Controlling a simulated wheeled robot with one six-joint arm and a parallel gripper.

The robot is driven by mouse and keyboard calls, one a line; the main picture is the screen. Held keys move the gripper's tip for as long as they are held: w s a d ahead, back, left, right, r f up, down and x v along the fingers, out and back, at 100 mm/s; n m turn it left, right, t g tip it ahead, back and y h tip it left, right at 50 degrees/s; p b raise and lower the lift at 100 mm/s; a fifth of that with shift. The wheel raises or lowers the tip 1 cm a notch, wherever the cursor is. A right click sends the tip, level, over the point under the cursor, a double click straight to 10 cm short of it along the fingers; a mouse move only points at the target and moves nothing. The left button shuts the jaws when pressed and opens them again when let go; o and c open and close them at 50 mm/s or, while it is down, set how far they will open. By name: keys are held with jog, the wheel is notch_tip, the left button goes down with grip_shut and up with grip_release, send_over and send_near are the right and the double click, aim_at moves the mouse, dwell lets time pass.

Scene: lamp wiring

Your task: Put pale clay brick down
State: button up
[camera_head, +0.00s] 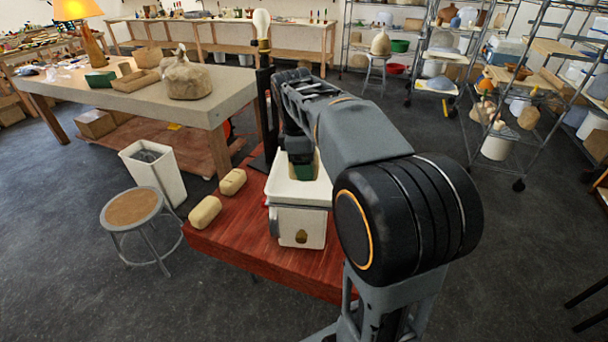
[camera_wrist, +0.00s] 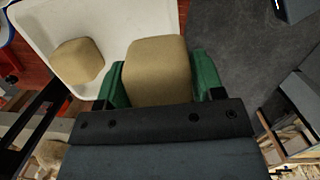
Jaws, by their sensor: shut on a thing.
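My gripper (camera_wrist: 162,82) has green fingers and is shut on a pale tan clay brick (camera_wrist: 157,58), one finger on each side of it. In the wrist view, the held brick overlaps the right edge of a white bin (camera_wrist: 115,22). Another tan brick (camera_wrist: 77,60) lies inside that bin, left of the held one. In the head view, a green part of my gripper (camera_head: 303,171) shows over or in the white bin (camera_head: 285,188); my arm hides much of it. I cannot tell whether the held brick touches the bin.
Two pale bricks (camera_head: 232,181) (camera_head: 205,213) lie on the red table (camera_head: 235,240), left of the bin. Free red surface lies in front of them. A round stool (camera_head: 132,207) and a white waste bin (camera_head: 153,165) stand left of the table. A workbench (camera_head: 190,108) is behind.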

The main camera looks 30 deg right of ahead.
send_over(307, 190)
jog(key=f, duration=0.4)
jog(key=shift+a+f, duration=0.25)
jog(key=shift+a, duration=0.1)
jog(key=f, duration=0.3)
jog(key=shift+w+d+p, duration=0.15)
jog(key=shift+w+p, duration=0.1)
jog(key=shift+p, duration=0.1)
jog(key=shift+f, duration=0.3)
jog(key=shift+f, duration=0.1)
